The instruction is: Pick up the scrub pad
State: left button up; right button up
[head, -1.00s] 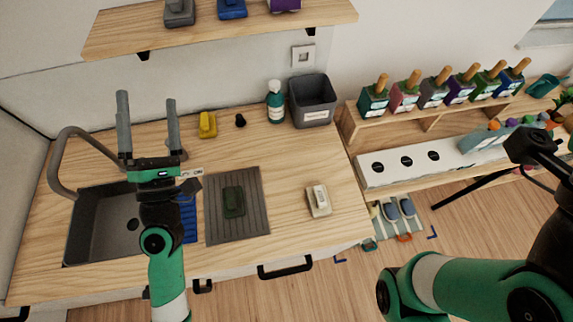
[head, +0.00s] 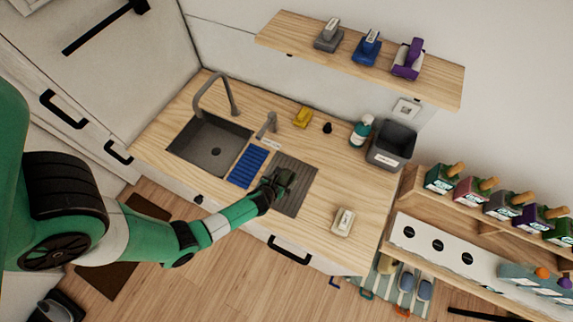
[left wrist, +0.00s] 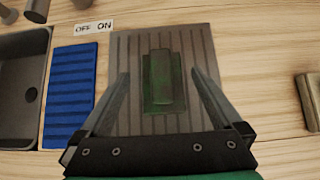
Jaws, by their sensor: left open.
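The scrub pad, a dark green block with a raised grip (left wrist: 161,80), lies on the grey ribbed drying mat (left wrist: 205,40). In the head view the pad (head: 286,176) is partly hidden by my left gripper (head: 279,181). In the left wrist view my left gripper (left wrist: 160,88) is open, its two fingers apart on the left and right of the pad with gaps on both sides. I cannot tell how high the fingertips are above the mat. My right gripper is not in view.
A blue ribbed mat (head: 248,167) and the sink (head: 210,145) lie left of the drying mat. A pale block (head: 343,221) sits to the right. Bare counter surrounds the mat's right side.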

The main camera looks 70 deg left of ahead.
aim_at(288, 175)
pick_arm(q)
jog(key=shift+w+a+f, duration=0.2)
jog(key=shift+w+f, duration=0.05)
jog(key=shift+f, duration=0.05)
jog(key=b+x, duration=0.3)
jog(key=x, duration=0.1)
jog(key=shift+w+f, duration=0.1)
jog(key=shift+f, duration=0.4)
jog(key=shift+w+a, duration=0.15)
jog(key=shift+a, duration=0.05)
